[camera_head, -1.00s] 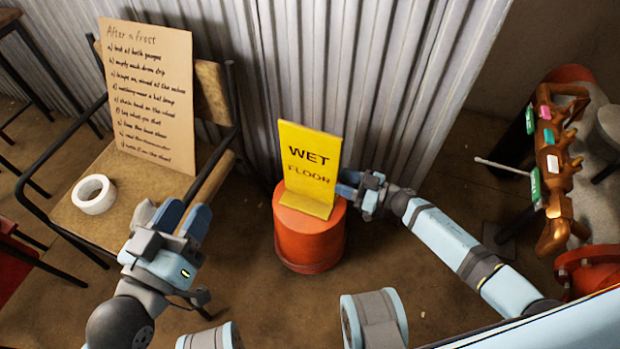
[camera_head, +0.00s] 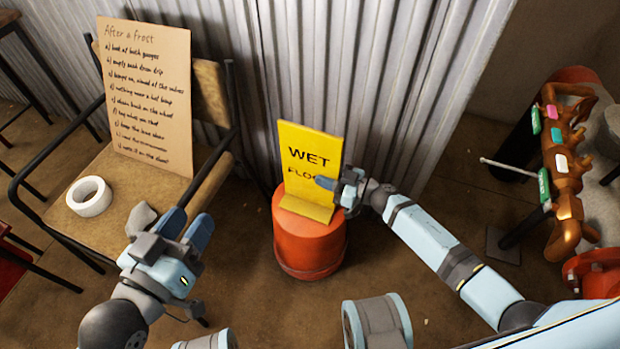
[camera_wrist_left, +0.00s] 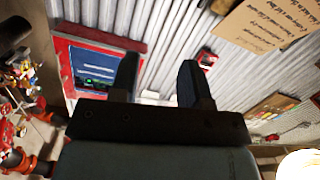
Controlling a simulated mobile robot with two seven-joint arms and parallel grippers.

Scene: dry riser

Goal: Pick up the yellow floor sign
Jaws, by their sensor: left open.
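The yellow floor sign (camera_head: 308,150), lettered "WET FLOOR", stands upright on an orange-red drum (camera_head: 308,245) against the corrugated wall. My right gripper (camera_head: 330,184) is at the sign's right edge. One blue finger lies in front of the sign's face and covers part of "FLOOR". The other finger is hidden, so I cannot tell whether the jaws are closed on the sign. My left gripper (camera_head: 187,225) is open and empty, left of the drum near the chair. Its two fingers also show in the left wrist view (camera_wrist_left: 160,82), with nothing between them.
A chair (camera_head: 120,185) at left holds a white tape roll (camera_head: 89,196) and a handwritten cardboard notice (camera_head: 146,95). A corrugated metal wall (camera_head: 370,70) rises behind the drum. Copper-coloured pipework with coloured tags (camera_head: 566,165) stands at right. Bare floor lies around the drum.

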